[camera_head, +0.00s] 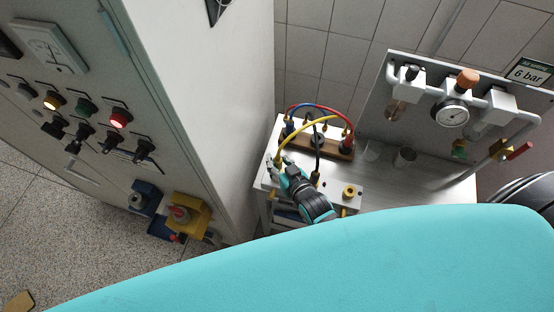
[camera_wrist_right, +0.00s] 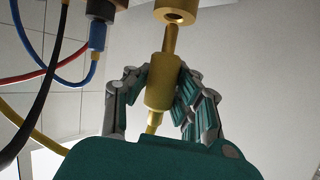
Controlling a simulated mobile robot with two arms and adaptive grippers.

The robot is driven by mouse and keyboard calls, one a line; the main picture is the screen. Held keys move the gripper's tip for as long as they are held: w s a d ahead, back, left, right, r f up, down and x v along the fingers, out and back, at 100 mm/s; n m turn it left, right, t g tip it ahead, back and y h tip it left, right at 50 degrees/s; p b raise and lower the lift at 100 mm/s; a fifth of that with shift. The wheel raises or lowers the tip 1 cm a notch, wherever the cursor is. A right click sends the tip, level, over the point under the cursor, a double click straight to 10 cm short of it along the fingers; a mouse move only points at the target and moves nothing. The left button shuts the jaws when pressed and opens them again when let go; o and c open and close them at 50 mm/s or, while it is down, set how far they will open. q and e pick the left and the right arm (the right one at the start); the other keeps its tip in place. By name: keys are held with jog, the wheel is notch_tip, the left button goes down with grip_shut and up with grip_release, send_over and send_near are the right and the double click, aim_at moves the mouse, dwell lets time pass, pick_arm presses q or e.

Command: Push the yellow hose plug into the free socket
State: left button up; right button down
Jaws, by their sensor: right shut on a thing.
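My right gripper (camera_head: 280,168) is at the left front of the small bench in the head view. In the right wrist view its fingers (camera_wrist_right: 162,90) are shut around the yellow hose plug (camera_wrist_right: 158,97), with the yellow hose (camera_wrist_right: 154,122) leaving its lower end. The plug's narrow tip points up at the open mouth of a brass-yellow socket (camera_wrist_right: 176,13). The tip is just below that mouth; I cannot tell whether they touch. In the head view the yellow hose (camera_head: 303,126) arcs over the brown manifold block (camera_head: 340,153). My left gripper is not in view.
Blue (camera_wrist_right: 97,35), red and black hoses hang left of the plug in the wrist view. A grey cabinet (camera_head: 205,90) stands left of the bench. A gauge panel (camera_head: 425,125) is at the right.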

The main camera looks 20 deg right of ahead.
dwell(0.5)
jog(key=shift+f, duration=0.6)
jog(key=c, duration=1.1)
grip_release()
jog(key=v, duration=1.2)
jog(key=shift+r, duration=0.1)
